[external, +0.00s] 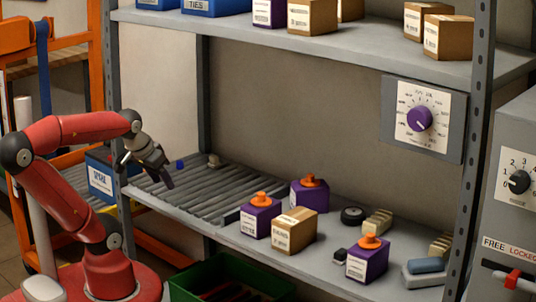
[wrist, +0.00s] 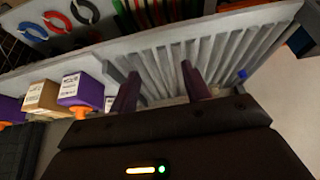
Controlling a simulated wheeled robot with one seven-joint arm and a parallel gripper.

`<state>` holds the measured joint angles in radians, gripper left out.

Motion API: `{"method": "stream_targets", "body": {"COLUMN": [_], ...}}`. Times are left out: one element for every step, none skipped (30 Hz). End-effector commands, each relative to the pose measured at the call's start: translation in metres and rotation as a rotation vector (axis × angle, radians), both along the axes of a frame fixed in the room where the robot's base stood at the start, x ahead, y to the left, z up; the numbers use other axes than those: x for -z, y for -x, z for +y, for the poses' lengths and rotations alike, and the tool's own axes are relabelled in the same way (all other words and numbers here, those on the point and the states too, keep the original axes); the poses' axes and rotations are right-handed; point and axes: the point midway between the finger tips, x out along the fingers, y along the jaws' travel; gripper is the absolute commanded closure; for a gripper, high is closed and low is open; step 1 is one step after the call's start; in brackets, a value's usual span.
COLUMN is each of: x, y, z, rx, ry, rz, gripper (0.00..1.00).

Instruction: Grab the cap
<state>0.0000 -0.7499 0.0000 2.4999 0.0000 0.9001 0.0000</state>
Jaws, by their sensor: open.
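A small blue cap (external: 180,164) sits at the back left of the ridged grey roller surface on the shelf. In the wrist view the blue cap (wrist: 242,74) is to the right of both fingers, near the edge of the ridges. My gripper (external: 146,172) is open over the left end of the ridged surface, just left of the cap and apart from it. In the wrist view my gripper (wrist: 160,74) has two dark purple fingers spread with nothing between them. Orange knob-like tops (external: 262,198) also sit on several purple boxes.
A small beige piece (external: 214,160) stands on the rollers right of the cap. Purple boxes (external: 366,262) and a cardboard box (external: 294,232) stand farther right. A shelf post (external: 108,100) rises beside my arm, and an upper shelf (external: 330,50) hangs above.

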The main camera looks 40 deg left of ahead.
Motion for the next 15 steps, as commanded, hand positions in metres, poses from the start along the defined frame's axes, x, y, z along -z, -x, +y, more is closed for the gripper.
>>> {"method": "stream_targets", "body": {"x": [-0.001, -0.002, -0.005, -0.008, -0.012, -0.017, -0.022, -0.027, -0.033, -0.038, -0.042, -0.046, -0.048, -0.050, -0.051], "y": [-0.001, -0.003, -0.007, -0.011, -0.017, -0.027, -0.035, -0.045, -0.060, -0.071, -0.083, -0.099, -0.110, -0.122, -0.137], "z": [0.000, 0.001, 0.003, 0.004, 0.007, 0.010, 0.014, 0.019, 0.026, 0.033, 0.039, 0.049, 0.057, 0.065, 0.076], "rx": [-0.001, -0.002, -0.006, -0.009, -0.014, -0.021, -0.027, -0.034, -0.044, -0.052, -0.059, -0.069, -0.075, -0.083, -0.092], "ry": [0.000, 0.000, 0.000, -0.001, -0.001, 0.000, 0.001, 0.001, 0.002, 0.002, 0.003, 0.004, 0.005, 0.007, 0.008], "rz": [0.002, 0.004, 0.010, 0.019, 0.028, 0.043, 0.058, 0.073, 0.095, 0.113, 0.131, 0.154, 0.171, 0.190, 0.213], "gripper": [0.52, 0.52, 0.52, 0.52, 0.52, 0.52, 0.52, 0.52, 0.52, 0.52, 0.52, 0.52, 0.52, 0.52, 0.52]}}
